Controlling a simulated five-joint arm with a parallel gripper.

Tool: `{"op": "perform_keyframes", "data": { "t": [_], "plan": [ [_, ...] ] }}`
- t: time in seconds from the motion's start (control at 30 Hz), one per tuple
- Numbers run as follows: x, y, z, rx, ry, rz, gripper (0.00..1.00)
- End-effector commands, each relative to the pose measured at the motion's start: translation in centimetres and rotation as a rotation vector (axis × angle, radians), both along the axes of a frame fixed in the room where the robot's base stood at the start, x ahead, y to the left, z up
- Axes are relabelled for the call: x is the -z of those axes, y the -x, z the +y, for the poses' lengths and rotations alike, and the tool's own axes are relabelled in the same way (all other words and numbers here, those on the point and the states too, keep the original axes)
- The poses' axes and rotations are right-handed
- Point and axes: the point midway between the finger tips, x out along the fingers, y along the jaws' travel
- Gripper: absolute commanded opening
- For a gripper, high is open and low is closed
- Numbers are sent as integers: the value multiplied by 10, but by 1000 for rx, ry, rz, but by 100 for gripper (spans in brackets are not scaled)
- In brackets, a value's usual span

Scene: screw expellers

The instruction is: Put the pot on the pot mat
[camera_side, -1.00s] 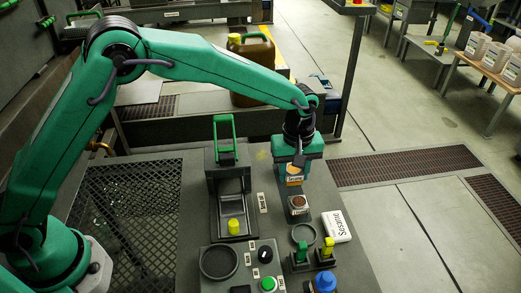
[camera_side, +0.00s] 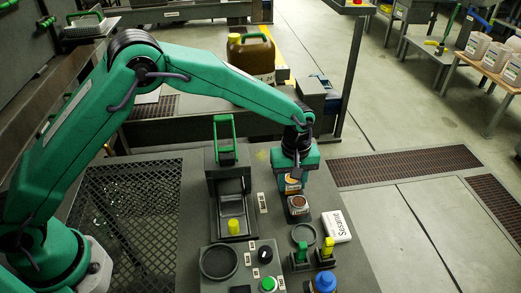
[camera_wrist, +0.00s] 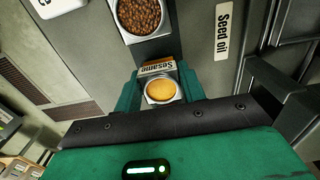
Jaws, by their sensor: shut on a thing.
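My gripper (camera_wrist: 161,84) is shut on a small square pot with orange-yellow contents (camera_wrist: 160,90) and a "Sesame" label. In the side view the held pot (camera_side: 292,184) hangs below my gripper (camera_side: 292,173), just behind a second pot with brown grains (camera_side: 299,202). The second pot also shows at the top of the wrist view (camera_wrist: 140,14). I cannot tell which is the pot mat.
A dark metal trough with a yellow knob (camera_side: 234,227) stands left of the pots. Green and yellow levers (camera_side: 327,247), a blue knob (camera_side: 324,283) and a green button (camera_side: 268,284) are in front.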

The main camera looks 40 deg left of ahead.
Motion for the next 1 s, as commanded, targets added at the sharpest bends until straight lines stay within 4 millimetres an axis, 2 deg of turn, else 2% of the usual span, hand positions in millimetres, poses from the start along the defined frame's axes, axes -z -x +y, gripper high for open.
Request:
{"op": "perform_keyframes", "data": {
  "t": [0.27,0.3,0.4,0.77,1.0],
  "plan": [
    [3,0,0,0,0,0,13],
    [3,0,0,0,-1,1,46],
    [3,0,0,0,-1,1,62],
    [1,0,0,0,0,0,62],
    [-16,-1,0,0,1,-2,62]
  ]
}}
